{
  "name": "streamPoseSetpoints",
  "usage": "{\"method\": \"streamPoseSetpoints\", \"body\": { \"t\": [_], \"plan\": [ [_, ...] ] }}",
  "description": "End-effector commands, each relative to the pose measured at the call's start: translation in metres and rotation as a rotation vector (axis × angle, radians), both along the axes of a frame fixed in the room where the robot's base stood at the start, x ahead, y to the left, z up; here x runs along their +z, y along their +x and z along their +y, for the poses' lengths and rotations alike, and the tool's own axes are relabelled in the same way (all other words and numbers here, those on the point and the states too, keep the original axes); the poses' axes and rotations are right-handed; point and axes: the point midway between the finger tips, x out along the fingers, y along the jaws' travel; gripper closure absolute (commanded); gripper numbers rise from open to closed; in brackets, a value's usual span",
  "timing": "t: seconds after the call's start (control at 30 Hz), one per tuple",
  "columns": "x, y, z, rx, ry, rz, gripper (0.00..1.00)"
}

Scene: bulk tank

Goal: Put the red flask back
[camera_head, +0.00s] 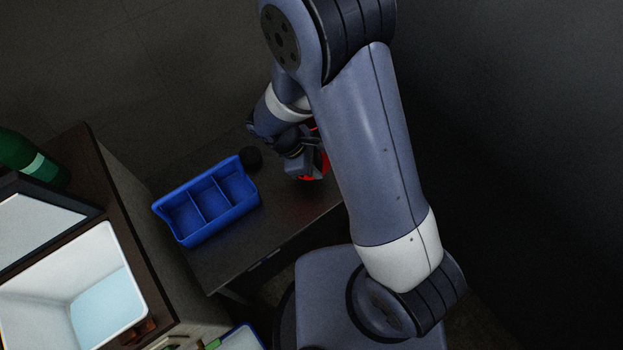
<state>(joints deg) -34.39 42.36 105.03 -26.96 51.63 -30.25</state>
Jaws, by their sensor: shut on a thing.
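My gripper (305,165) is over the dark table and shut on a red thing, which I take to be the red flask (325,165). Only red slivers of the flask show beside and below the jaws; my gripper and arm hide the rest. I cannot tell whether the flask touches the table top or is held above it.
A blue box (240,208) with three empty compartments stands on the dark table (275,222), left of my gripper. A small black round thing (252,157) is behind it. At left, a cabinet holds a white basin (127,262), a dark-framed panel (40,215) and a green bottle (25,155).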

Motion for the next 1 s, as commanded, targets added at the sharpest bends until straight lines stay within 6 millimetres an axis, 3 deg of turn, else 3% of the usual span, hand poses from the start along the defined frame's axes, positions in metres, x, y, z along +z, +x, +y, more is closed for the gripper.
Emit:
{"method": "streamPoseSetpoints", "body": {
  "t": [0.2,0.7,1.0],
  "plan": [
    [-0.034,0.0,-0.001,-0.002,-0.002,0.002,1.0],
    [-0.081,0.0,0.0,-0.006,-0.001,0.001,1.0],
    [-0.085,0.001,0.0,-0.006,0.001,-0.002,1.0]
  ]
}}
